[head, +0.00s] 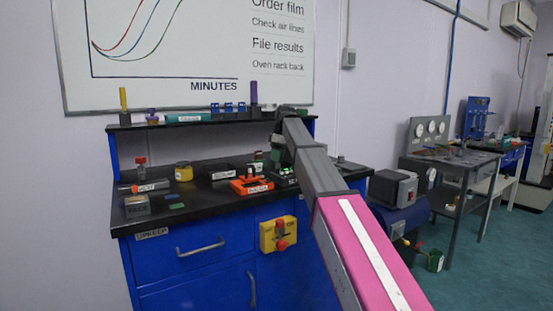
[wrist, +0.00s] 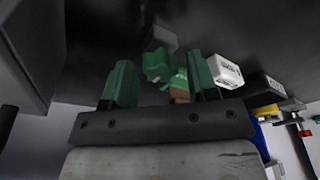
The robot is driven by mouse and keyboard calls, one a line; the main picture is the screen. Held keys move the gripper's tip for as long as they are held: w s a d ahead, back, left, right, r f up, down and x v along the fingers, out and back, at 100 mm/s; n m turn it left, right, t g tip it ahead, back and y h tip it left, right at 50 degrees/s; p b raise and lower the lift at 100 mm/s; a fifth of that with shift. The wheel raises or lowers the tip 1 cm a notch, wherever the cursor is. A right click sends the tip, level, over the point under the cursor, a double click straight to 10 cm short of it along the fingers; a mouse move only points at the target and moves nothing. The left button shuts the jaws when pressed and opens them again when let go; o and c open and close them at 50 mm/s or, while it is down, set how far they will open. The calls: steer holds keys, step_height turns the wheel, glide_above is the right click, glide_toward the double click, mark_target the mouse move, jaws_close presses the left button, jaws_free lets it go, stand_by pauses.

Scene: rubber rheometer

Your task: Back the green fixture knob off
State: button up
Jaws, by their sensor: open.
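The green lobed knob (wrist: 159,66) shows in the wrist view, between the two green fingers of my gripper (wrist: 160,72) and a little beyond them. The fingers are apart, with a visible gap on the knob's left side; the right finger is close to it, and I cannot tell if it touches. A brown block (wrist: 180,95) shows under the knob's right side, partly hidden by the right finger. In the head view my gripper is over the dark bench top (head: 210,192), mostly hidden by my arm, and the knob cannot be made out clearly.
A white labelled block (wrist: 226,71) is close to the right finger. In the head view an orange fixture (head: 250,186), a yellow jar (head: 184,172) and a grey block (head: 137,207) stand on the bench. A shelf (head: 200,122) with several tools runs behind.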

steer(key=m, duration=0.3)
steer(key=m+t, duration=0.1)
steer(key=m, duration=0.3)
steer(key=shift+s+a+h, duration=0.1)
steer(key=shift+s+h, duration=0.05)
steer(key=shift+h, duration=0.25)
steer(key=m, duration=0.4)
steer(key=shift+a+h, duration=0.1)
steer(key=shift+h, duration=0.2)
steer(key=m, duration=0.3)
steer(key=shift+t+h, duration=0.3)
steer(key=c, duration=0.8)
steer(key=n, duration=0.4)
steer(key=shift+y, duration=0.4)
